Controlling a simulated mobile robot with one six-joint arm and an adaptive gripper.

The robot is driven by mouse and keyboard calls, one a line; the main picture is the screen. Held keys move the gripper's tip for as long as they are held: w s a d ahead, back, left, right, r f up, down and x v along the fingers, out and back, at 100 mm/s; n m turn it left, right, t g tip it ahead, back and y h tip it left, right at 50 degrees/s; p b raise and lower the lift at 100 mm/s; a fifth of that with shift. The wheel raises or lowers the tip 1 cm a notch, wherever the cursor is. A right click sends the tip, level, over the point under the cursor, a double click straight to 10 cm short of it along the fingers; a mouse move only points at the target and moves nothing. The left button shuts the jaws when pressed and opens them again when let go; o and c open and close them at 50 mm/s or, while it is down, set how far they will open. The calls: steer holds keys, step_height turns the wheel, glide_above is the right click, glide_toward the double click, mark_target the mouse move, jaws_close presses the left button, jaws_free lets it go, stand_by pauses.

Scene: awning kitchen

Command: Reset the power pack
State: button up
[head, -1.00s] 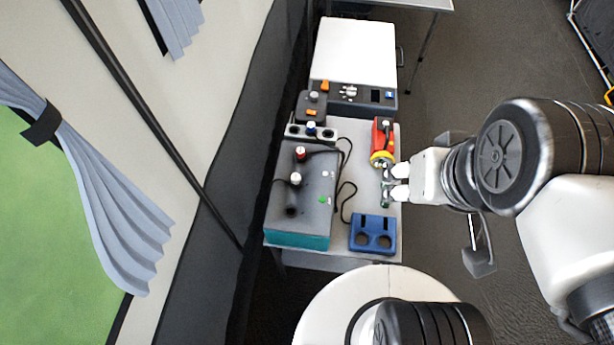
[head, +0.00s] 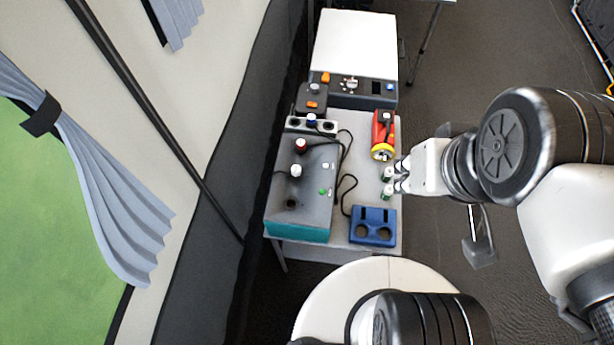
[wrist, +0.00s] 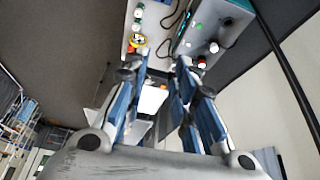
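A grey-topped teal box (head: 299,233), which looks like the power pack, stands on the left front of the grey table. Its top carries a red-capped knob (head: 300,145), a white-capped knob (head: 296,170), a green button (head: 322,191) and a small white button (head: 326,166). It also shows in the wrist view (wrist: 236,14), at the upper right. My gripper (head: 398,177) is over the table's right edge, apart from the box and beside two small green-and-white cylinders (head: 387,174). In the wrist view my fingers (wrist: 160,66) are spread with nothing between them.
A red-and-yellow torch (head: 383,152) lies just behind my gripper. A blue holder with round holes (head: 372,239) is at the front right. A small socket block (head: 297,124), a dark unit with an orange switch (head: 309,103) and a white-topped appliance (head: 355,45) are farther back. A black cable runs mid-table.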

jaws_close()
stand_by(1.3)
